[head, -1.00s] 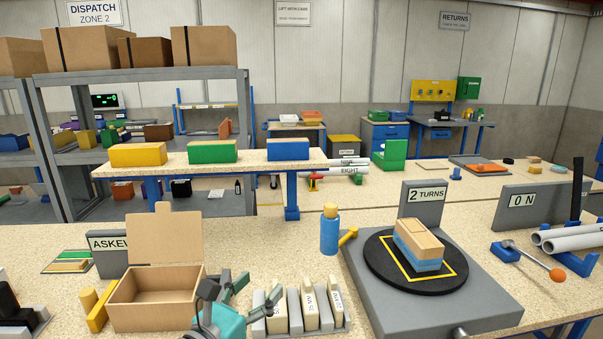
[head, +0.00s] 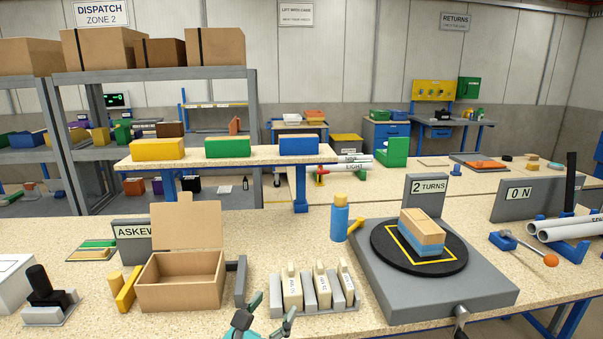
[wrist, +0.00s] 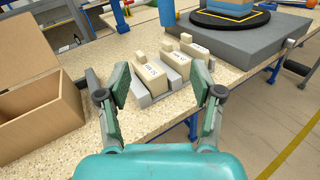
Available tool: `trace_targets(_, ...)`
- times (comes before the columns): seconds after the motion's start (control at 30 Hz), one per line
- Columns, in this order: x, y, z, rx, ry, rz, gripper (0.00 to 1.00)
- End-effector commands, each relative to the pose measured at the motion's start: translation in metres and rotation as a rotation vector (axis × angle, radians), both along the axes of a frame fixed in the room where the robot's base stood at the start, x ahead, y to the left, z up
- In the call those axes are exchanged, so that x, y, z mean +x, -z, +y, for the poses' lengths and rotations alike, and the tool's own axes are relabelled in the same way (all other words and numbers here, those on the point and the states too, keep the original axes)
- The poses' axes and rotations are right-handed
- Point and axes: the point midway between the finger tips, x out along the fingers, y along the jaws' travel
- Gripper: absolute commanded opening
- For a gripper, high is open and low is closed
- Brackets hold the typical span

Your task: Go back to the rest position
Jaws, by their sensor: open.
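My gripper (head: 248,318) is at the bottom edge of the head view, in front of the bench's near edge. In the wrist view my gripper (wrist: 160,95) has its two fingers spread wide with nothing between them. Beyond the fingertips, a grey rack (head: 308,303) holds several cream blocks with labels; the rack also shows in the wrist view (wrist: 147,99). The gripper is apart from the rack and the bench. Most of my arm is out of view in the head view.
An open cardboard box (head: 180,283) stands left of the rack. A grey turntable base (head: 420,295) with a wood-and-blue block (head: 422,232) on its black disc stands to the right. A blue bottle (head: 339,220) stands behind. Floor (wrist: 285,140) is clear in front of the bench.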

Motion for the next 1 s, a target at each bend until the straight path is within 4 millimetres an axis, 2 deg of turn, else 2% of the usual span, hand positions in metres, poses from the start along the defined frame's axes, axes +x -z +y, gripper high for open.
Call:
trace_targets(0.27,-0.008,0.068,-0.035,0.156,-0.083,-0.011,0.66)
trace_targets(0.47,-0.032,0.137,-0.073,0.386,-0.161,-0.009,0.66)
trace_targets(0.7,-0.083,0.205,-0.117,0.720,-0.206,0.007,0.66)
trace_targets(0.83,-0.117,0.233,-0.138,0.919,-0.207,0.014,0.66)
trace_targets(1.0,-0.168,0.258,-0.162,1.196,-0.179,0.015,0.66)
